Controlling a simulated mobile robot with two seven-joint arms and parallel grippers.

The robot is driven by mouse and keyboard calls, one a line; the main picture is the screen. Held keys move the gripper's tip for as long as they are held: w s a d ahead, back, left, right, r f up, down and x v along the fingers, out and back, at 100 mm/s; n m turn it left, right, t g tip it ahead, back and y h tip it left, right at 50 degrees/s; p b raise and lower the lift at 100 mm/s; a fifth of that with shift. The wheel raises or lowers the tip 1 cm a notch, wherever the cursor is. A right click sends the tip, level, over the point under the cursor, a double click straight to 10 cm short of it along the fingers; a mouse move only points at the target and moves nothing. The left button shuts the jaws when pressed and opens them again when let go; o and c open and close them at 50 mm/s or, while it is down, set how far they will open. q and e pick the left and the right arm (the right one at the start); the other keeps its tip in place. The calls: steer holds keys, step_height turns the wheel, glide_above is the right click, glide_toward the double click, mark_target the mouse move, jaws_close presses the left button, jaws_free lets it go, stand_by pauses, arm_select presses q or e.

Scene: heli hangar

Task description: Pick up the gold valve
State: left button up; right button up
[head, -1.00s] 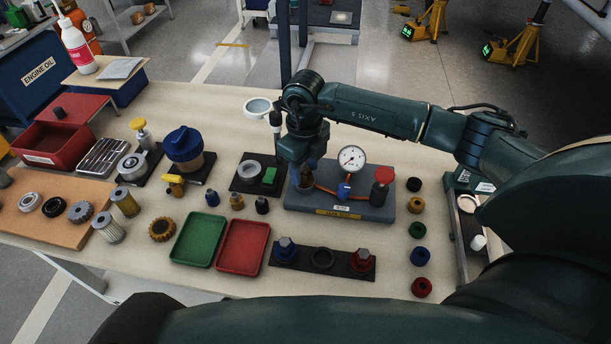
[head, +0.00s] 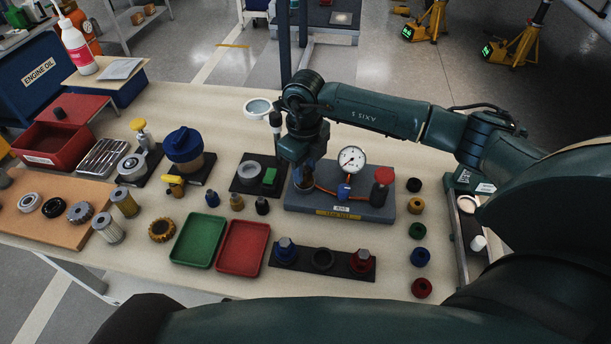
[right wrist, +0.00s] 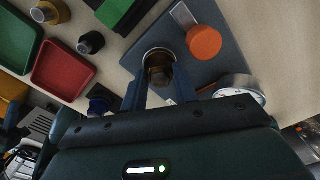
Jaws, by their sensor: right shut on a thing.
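The gold valve (right wrist: 158,74) shows in the right wrist view as a dark gold-brown cylinder between my two fingers, inside a pale round rim. My right gripper (right wrist: 159,92) is shut on it. In the head view my right gripper (head: 303,181) points down at the left end of the grey test stand (head: 350,209), and the wrist and fingers hide most of the valve. I cannot tell whether the valve is clear of the stand. My left gripper is not in view.
A gauge (head: 351,159) and a red knob (head: 384,174) stand right of the gripper. An orange cap (right wrist: 204,42) is close beside the fingers. Small fittings (head: 237,201) and red (head: 243,247) and green (head: 198,239) trays lie left. The bench behind the stand has free room.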

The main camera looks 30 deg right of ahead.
mark_target(305, 169)
steer(key=shift+r+p, duration=2.1)
steer(key=shift+r, duration=0.95)
